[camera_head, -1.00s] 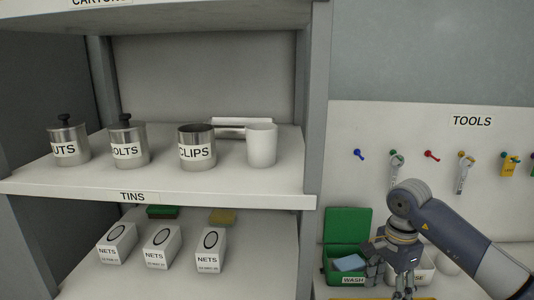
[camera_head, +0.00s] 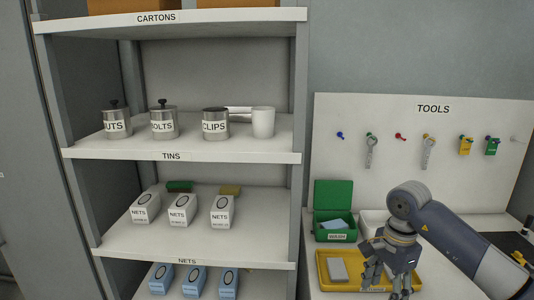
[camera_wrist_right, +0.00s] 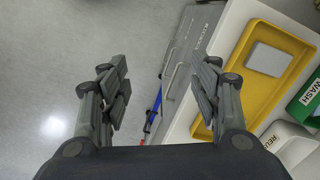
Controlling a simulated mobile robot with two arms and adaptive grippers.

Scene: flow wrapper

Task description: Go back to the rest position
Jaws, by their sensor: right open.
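My right gripper (camera_head: 388,278) hangs from my right arm at the lower right of the head view, in front of the bench with the yellow tray (camera_head: 323,283). In the right wrist view the gripper (camera_wrist_right: 160,82) has its fingers wide apart with nothing between them. Grey floor and the bench front show beyond the fingers. The yellow tray (camera_wrist_right: 287,92) with a grey block (camera_wrist_right: 268,58) in it is at the right of that view. My left gripper is not in view.
The shelf unit (camera_head: 180,156) at left holds tins, a white mug (camera_head: 263,122) and several boxes. A green WASH box (camera_head: 334,190) stands on the bench, below the tool board (camera_head: 400,105). Floor at left is clear.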

